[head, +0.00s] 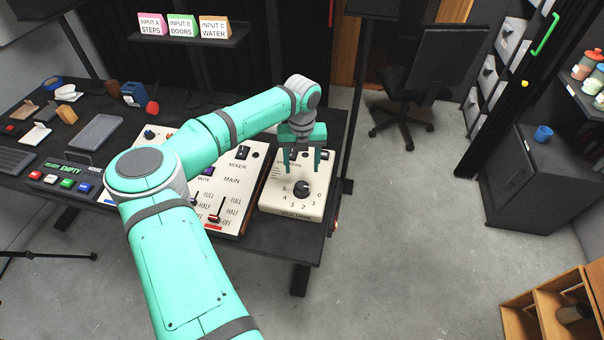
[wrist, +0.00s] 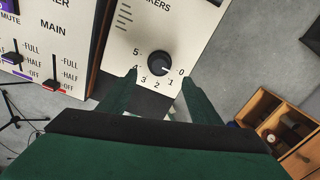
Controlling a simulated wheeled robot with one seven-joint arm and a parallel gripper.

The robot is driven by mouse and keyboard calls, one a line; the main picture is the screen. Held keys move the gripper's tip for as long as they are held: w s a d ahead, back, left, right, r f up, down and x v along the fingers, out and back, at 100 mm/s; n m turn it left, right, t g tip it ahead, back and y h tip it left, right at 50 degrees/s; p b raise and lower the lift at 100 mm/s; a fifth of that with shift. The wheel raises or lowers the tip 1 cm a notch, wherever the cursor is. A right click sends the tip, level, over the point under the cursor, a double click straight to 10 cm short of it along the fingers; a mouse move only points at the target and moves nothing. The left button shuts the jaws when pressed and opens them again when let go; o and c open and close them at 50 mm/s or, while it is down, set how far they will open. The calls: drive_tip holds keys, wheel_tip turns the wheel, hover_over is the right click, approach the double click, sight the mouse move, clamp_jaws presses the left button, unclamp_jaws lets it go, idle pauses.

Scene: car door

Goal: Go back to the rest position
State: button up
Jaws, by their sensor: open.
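My gripper (head: 302,164) hangs from my teal arm over the right end of the dark desk. In the wrist view my gripper (wrist: 157,92) shows two dark green fingers spread apart with nothing between them. The white volume box (head: 272,197) lies under it, with a round black knob (head: 302,189) and printed numbers. The knob also shows in the wrist view (wrist: 159,64), beyond the fingertips and apart from them. Its pointer mark faces roughly toward the 0 side.
A mixer panel (head: 236,170) with sliders sits left of the volume box, partly behind my arm. A shelf (head: 200,41) with labelled cards stands behind. An office chair (head: 420,75), a dark cabinet (head: 535,185) and a wooden shelf unit (head: 550,310) stand right. Floor between is clear.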

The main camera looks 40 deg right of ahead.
drive_tip(key=shift+r, duration=0.7)
